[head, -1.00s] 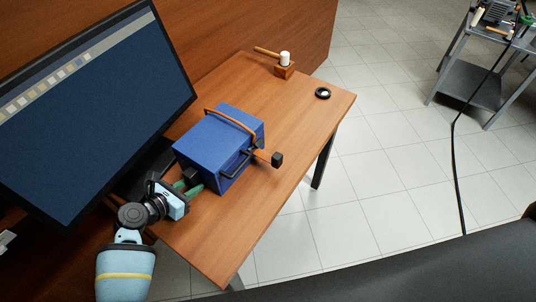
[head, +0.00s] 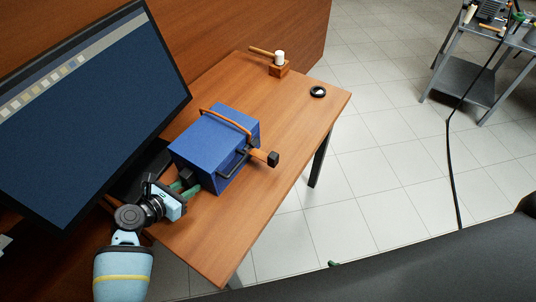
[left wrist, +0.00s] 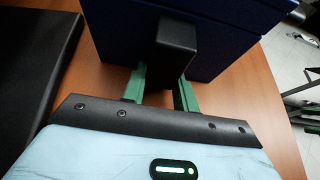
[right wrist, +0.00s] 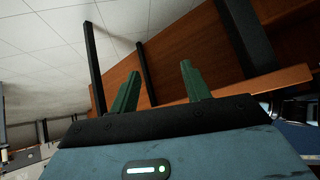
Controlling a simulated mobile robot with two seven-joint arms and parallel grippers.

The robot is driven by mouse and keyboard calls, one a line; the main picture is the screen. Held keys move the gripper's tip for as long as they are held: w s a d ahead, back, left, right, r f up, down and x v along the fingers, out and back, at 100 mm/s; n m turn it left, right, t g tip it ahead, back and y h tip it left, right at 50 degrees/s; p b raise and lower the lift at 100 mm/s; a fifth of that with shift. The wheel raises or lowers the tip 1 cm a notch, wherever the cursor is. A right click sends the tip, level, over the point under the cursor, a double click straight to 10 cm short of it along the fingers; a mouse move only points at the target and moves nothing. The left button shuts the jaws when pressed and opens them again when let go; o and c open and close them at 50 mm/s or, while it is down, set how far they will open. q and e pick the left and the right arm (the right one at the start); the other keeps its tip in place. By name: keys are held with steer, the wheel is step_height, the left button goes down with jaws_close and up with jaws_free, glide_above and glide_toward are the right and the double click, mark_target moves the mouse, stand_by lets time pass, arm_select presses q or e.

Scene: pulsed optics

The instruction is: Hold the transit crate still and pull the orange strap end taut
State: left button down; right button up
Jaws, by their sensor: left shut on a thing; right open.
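The blue transit crate (head: 205,145) stands on the wooden table; it also fills the top of the left wrist view (left wrist: 230,25). An orange strap (head: 228,119) runs over it. The orange strap end (head: 257,155) sticks out past a black buckle frame on the crate's right side and carries a dark block (head: 273,159). My left gripper (head: 190,187) is at the crate's near-left side, its green fingers shut on a black grip block (left wrist: 175,45) on that side. My right gripper (right wrist: 160,85) is open and empty, away from the crate; a green fingertip shows at the head view's bottom edge.
A large monitor (head: 90,100) stands close behind the crate on the left. A wooden block with a white-headed mallet (head: 279,62) and a black ring-shaped part (head: 318,91) lie at the table's far end. The table right of the crate is clear.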

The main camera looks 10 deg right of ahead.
steer(key=w+r+n+t+y, duration=0.1)
steer(key=w+r, duration=0.2)
steer(key=w, duration=0.4)
steer(key=w+r+n+y, duration=0.1)
steer(key=w+r+y, duration=0.15)
steer(key=w, duration=0.45)
steer(key=n+y, duration=0.3)
steer(key=n, duration=0.1)
glide_toward(277, 158)
steer(key=a, duration=0.1)
steer(key=shift+h, duration=0.25)
steer(key=x, duration=1.2)
steer(key=shift+w+r, duration=0.1)
steer(key=shift+w, duration=0.2)
steer(key=shift+s, duration=0.1)
jaws_close()
